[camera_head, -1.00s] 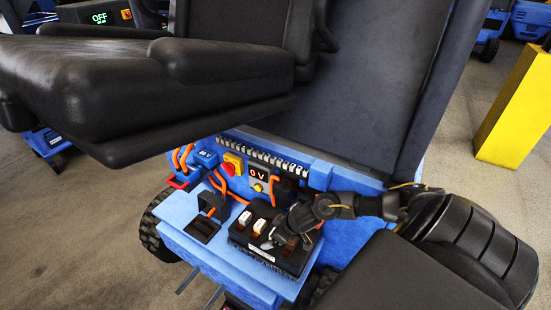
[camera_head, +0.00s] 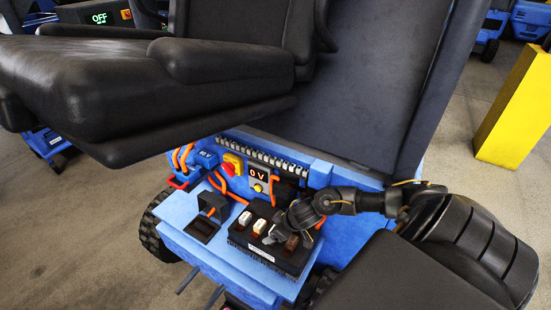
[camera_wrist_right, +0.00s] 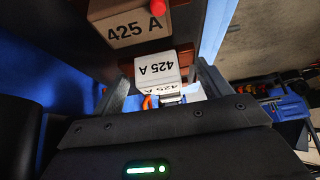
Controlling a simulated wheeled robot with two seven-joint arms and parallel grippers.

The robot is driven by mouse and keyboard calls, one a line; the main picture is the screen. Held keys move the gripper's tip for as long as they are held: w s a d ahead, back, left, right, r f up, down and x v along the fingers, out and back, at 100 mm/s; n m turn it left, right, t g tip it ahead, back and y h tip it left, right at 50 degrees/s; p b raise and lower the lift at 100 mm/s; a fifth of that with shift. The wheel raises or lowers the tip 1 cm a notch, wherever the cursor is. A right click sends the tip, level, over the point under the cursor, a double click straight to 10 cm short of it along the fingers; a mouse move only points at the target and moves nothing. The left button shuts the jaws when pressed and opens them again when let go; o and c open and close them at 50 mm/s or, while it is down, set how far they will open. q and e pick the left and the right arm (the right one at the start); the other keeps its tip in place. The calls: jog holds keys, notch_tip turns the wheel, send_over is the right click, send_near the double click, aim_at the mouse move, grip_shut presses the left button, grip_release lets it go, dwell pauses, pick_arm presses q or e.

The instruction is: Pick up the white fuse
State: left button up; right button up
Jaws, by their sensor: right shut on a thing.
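In the head view, a black fuse block (camera_head: 238,238) on a blue shelf carries a row of fuses. Two white-topped fuses show there, one at the back left (camera_head: 248,218) and one beside it (camera_head: 259,227). My right gripper (camera_head: 268,239) is low over the block's front right and hides part of it. My left gripper is not in view.
A black open-lidded holder (camera_head: 201,230) stands left of the block. A black seat (camera_head: 150,80) overhangs the shelf. Another 425 A fuse (camera_wrist_right: 128,28) is close by in the wrist view.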

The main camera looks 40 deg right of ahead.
jog(key=a+r+p, duration=0.5)
jog(key=a+r, duration=0.6)
jog(key=a, duration=0.3)
jog(key=shift+r, duration=0.2)
jog(key=shift+s+f, duration=0.1)
jog(key=shift+f, duration=0.05)
